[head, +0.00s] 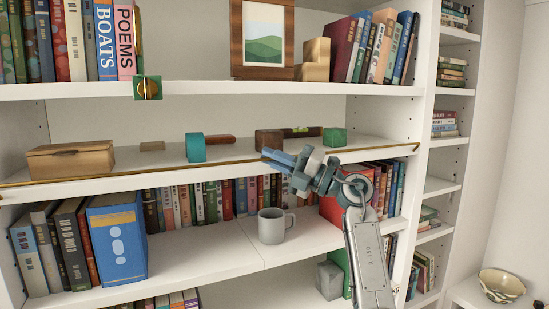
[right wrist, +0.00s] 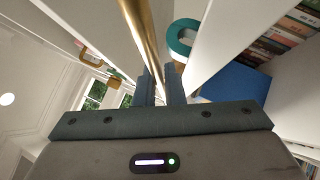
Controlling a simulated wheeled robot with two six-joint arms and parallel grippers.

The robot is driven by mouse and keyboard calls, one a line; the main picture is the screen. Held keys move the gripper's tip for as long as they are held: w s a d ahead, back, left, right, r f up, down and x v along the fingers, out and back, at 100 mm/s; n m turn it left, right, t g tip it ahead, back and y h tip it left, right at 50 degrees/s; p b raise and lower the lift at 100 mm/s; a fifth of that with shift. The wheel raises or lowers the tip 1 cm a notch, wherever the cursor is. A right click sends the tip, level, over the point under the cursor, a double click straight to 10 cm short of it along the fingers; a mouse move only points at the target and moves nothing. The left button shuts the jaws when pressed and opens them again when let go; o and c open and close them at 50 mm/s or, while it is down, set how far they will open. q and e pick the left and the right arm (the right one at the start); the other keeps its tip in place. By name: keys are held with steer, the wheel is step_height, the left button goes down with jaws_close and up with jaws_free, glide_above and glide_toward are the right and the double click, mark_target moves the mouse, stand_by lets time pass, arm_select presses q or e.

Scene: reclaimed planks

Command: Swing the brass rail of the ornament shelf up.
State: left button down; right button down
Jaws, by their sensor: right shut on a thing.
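The brass rail (head: 130,172) runs along the front edge of the ornament shelf (head: 230,172), low against the board. Its right end reaches the shelf's right upright. My right gripper (head: 268,155) is at the rail, right of its middle, and is shut on it. In the right wrist view the rail (right wrist: 145,35) runs down between the two fingers of my right gripper (right wrist: 160,82). The fingers hide the part they hold. My left gripper is not in view.
On the ornament shelf stand a wooden box (head: 70,158), a teal block (head: 195,148), a dark brown block (head: 269,141) and a green cube (head: 334,137). A brass fitting on a green plate (head: 147,88) is on the shelf edge above. A grey mug (head: 271,227) stands below.

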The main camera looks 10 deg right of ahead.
steer(key=shift+w+r+m+h, duration=0.1)
steer(key=shift+m+h, duration=0.3)
steer(key=c, duration=1.5)
jaws_free()
steer(key=shift+c, duration=0.2)
steer(key=shift+f+n+y, duration=0.35)
steer(key=shift+n+y, duration=0.25)
steer(key=shift+n, duration=0.1)
steer(key=w+d+f+m+t+h+b, duration=0.1)
steer(key=d+f+m+t+h+b, duration=0.3)
steer(key=f, duration=0.9)
steer(key=w+d+f+m+t+h+b, duration=0.1)
steer(key=d+f+m+t+h+b, duration=0.3)
steer(key=d+f+m+t+b, duration=0.5)
steer(key=d+f+m+t, duration=0.1)
steer(key=d+f+t, duration=0.2)
steer(key=f, duration=0.1)
steer(key=shift+w+t+h, duration=0.15)
steer(key=shift+t+h, duration=0.15)
